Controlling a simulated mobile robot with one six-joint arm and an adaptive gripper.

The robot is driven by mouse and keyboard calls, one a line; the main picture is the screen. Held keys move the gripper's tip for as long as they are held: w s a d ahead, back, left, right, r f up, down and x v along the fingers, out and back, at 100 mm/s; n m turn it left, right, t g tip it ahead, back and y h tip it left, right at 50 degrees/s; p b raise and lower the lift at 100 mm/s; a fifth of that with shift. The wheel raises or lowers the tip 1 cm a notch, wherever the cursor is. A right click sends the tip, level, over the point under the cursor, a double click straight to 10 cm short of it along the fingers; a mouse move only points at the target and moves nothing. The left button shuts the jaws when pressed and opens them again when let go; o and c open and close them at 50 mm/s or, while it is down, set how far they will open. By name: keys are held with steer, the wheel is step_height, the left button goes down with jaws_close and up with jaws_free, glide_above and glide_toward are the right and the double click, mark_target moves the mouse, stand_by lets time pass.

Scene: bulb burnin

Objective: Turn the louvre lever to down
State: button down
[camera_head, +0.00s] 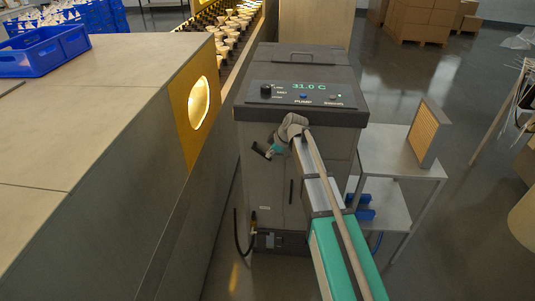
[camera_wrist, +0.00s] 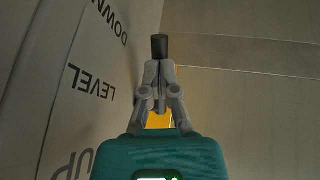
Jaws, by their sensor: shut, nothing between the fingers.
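My gripper (camera_wrist: 159,47) is shut and empty, its dark fingertips together at the upper middle of the wrist view. In the head view my gripper (camera_head: 261,151) is in front of the grey cabinet (camera_head: 310,110), pointing left. The words DOWN, LEVEL and UP run along a grey panel (camera_wrist: 85,82) on the left of the wrist view. DOWN is at the top, LEVEL in the middle and UP at the bottom. A yellow-orange patch (camera_wrist: 156,121) shows behind the fingers; I cannot tell what it is. The louvre lever cannot be clearly made out in either view.
A display (camera_head: 309,86) on the cabinet top reads 31.0 C. A long grey housing (camera_head: 130,130) with a yellow panel (camera_head: 183,103) stands close on the left. A grey side table (camera_head: 385,150) holding a louvred panel (camera_head: 424,132) stands at the right.

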steer(key=shift+r, duration=0.2)
stand_by(0.4)
steer(key=shift+r+p, duration=0.6)
steer(key=shift+p, duration=0.2)
steer(key=d+f+p+v, duration=0.1)
steer(key=d+p+v, duration=0.1)
steer(key=p+v, duration=0.8)
steer(key=shift+v, duration=1.85)
steer(key=shift+s+d+f, duration=0.1)
